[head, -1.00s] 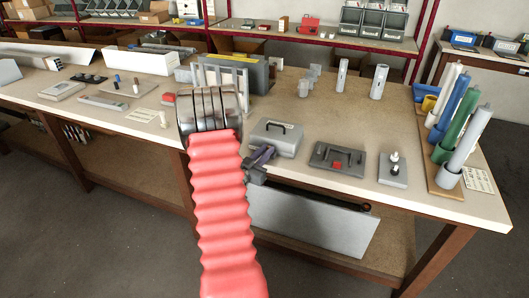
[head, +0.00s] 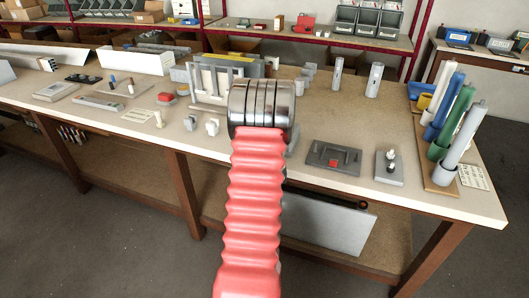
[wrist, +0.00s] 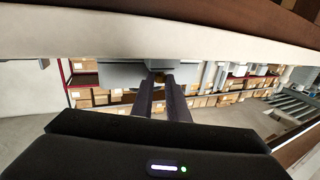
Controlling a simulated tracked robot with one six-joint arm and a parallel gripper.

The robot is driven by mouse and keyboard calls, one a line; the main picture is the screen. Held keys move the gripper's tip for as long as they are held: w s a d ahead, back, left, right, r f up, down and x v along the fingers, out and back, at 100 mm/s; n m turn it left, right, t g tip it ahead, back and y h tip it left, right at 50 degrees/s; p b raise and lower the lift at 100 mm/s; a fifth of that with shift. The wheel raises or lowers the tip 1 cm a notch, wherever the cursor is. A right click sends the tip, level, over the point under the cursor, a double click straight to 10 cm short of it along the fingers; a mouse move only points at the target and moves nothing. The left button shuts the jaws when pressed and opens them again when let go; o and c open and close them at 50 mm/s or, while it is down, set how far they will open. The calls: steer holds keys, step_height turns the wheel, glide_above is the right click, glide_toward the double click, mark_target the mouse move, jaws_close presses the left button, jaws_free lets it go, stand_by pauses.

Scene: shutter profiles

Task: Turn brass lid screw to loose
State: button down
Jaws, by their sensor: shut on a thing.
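My gripper (wrist: 159,82) shows in the wrist view with its two dark fingers close together, shut on a small brass screw (wrist: 158,75). Only a little of the brass shows between the fingertips. A grey box (wrist: 128,74) lies just beyond the fingertips, in front of a pale table edge. In the head view, my arm hides the gripper, the screw and most of the grey box; only a sliver of the box (head: 293,141) shows. The screw's turn angle cannot be told.
To the right on the bench (head: 400,122) are a dark plate with a red part (head: 333,158), a small grey block (head: 389,168) and coloured tubes (head: 455,120). Small pale pieces (head: 212,127) stand left of my arm.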

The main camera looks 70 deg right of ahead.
steer(key=shift+s+d+r+n+t+y, duration=0.15)
steer(key=shift+n+t+y, duration=0.15)
steer(key=shift+n+t, duration=0.3)
steer(key=shift+s+f+n+t+y, duration=0.1)
steer(key=shift+n+t+y, duration=0.25)
steer(key=shift+t, duration=0.35)
steer(key=shift+n+t, duration=0.25)
steer(key=shift+t, duration=0.05)
steer(key=c, duration=2)
jaws_free()
steer(key=v, duration=1.3)
steer(key=shift+s+a, duration=0.2)
steer(key=shift+a, duration=0.1)
